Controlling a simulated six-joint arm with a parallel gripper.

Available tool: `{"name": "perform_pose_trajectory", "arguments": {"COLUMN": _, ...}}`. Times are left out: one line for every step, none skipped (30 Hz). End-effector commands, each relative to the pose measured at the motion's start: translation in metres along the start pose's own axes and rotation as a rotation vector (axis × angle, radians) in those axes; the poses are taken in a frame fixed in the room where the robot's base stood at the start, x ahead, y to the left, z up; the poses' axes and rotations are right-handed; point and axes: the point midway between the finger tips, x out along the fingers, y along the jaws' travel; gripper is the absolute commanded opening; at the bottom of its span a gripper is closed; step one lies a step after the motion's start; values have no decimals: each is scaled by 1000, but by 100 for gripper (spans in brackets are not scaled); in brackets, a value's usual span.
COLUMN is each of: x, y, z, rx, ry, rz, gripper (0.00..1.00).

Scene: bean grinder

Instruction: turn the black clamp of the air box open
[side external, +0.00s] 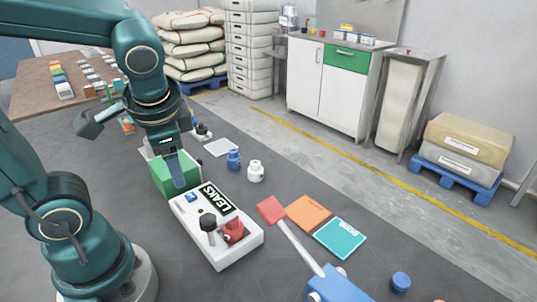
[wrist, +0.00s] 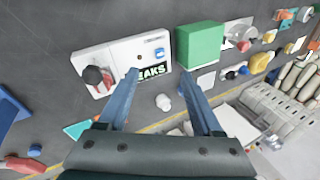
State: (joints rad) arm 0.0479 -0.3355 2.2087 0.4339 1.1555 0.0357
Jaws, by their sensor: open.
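In the wrist view the black clamp (wrist: 92,75) is at the box's left end. My gripper (side external: 180,185) is over the opposite end, by the green box. In the wrist view my gripper (wrist: 159,73) has its fingers spread with nothing between them, to the right of the clamp.
A green box (side external: 172,176) stands right behind the air box. Blue (side external: 234,159) and white (side external: 255,171) bottles stand behind.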

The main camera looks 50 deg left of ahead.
Motion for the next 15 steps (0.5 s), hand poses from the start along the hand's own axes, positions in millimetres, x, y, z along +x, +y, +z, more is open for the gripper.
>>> {"name": "perform_pose_trajectory", "arguments": {"x": 3, "y": -3, "z": -1, "rx": 23, "ry": -28, "rz": -15, "gripper": 67}}
{"name": "perform_pose_trajectory", "arguments": {"x": 5, "y": -5, "z": -2, "rx": 36, "ry": -43, "rz": -26, "gripper": 67}}
{"name": "perform_pose_trajectory", "arguments": {"x": 7, "y": -8, "z": -2, "rx": 53, "ry": -63, "rz": -40, "gripper": 67}}
{"name": "perform_pose_trajectory", "arguments": {"x": 8, "y": -10, "z": -3, "rx": 67, "ry": -78, "rz": -51, "gripper": 67}}
{"name": "perform_pose_trajectory", "arguments": {"x": 10, "y": -13, "z": -4, "rx": 79, "ry": -93, "rz": -61, "gripper": 67}}
{"name": "perform_pose_trajectory", "arguments": {"x": 12, "y": -16, "z": -4, "rx": 97, "ry": -113, "rz": -76, "gripper": 67}}
{"name": "perform_pose_trajectory", "arguments": {"x": 14, "y": -18, "z": -5, "rx": 109, "ry": -127, "rz": -85, "gripper": 67}}
{"name": "perform_pose_trajectory", "arguments": {"x": 16, "y": -20, "z": -6, "rx": 122, "ry": -141, "rz": -95, "gripper": 67}}
{"name": "perform_pose_trajectory", "arguments": {"x": 18, "y": -22, "z": -7, "rx": 139, "ry": -160, "rz": -108, "gripper": 67}}
{"name": "perform_pose_trajectory", "arguments": {"x": 19, "y": -24, "z": -8, "rx": 152, "ry": -174, "rz": -118, "gripper": 67}}
{"name": "perform_pose_trajectory", "arguments": {"x": 21, "y": -26, "z": -9, "rx": 164, "ry": -188, "rz": -127, "gripper": 67}}
{"name": "perform_pose_trajectory", "arguments": {"x": 24, "y": -28, "z": -10, "rx": 182, "ry": -206, "rz": -141, "gripper": 67}}
{"name": "perform_pose_trajectory", "arguments": {"x": 25, "y": -30, "z": -11, "rx": 194, "ry": -219, "rz": -150, "gripper": 67}}
{"name": "perform_pose_trajectory", "arguments": {"x": 27, "y": -31, "z": -12, "rx": 207, "ry": -232, "rz": -159, "gripper": 67}}
{"name": "perform_pose_trajectory", "arguments": {"x": 30, "y": -32, "z": -14, "rx": 225, "ry": -250, "rz": -170, "gripper": 67}}
